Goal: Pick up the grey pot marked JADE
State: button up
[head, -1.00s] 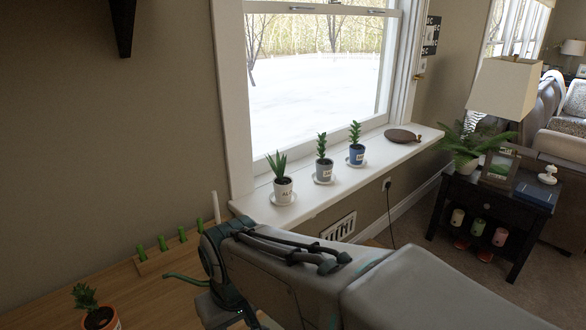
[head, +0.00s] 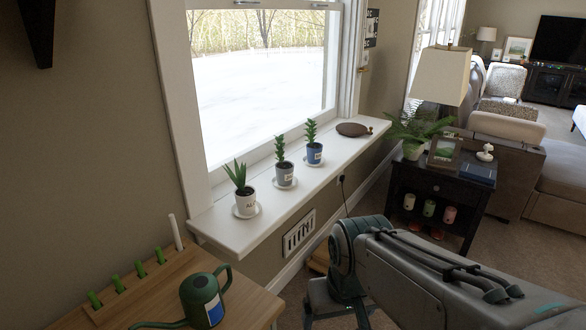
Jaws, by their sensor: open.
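The grey pot (head: 284,178) stands upright on a small white saucer on the white windowsill (head: 228,229), in the middle of a row of three. It holds a green leafy plant and has a pale label on its front, too small to read surely. My arm is at the lower right, below and in front of the sill, apart from the pots.
A brown flat object (head: 353,130) lies at the sill's far right end. A green watering can (head: 203,300) stands on the wooden table (head: 262,306) at lower left. A dark side table (head: 445,190) with a lamp (head: 441,77) stands right. The sill's front edge is clear.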

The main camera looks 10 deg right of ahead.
aim_at(284, 170)
jog(key=k, duration=0.65)
jog(key=z, duration=0.5)
jog(key=i, duration=2.6)
jog(key=u, duration=0.35)
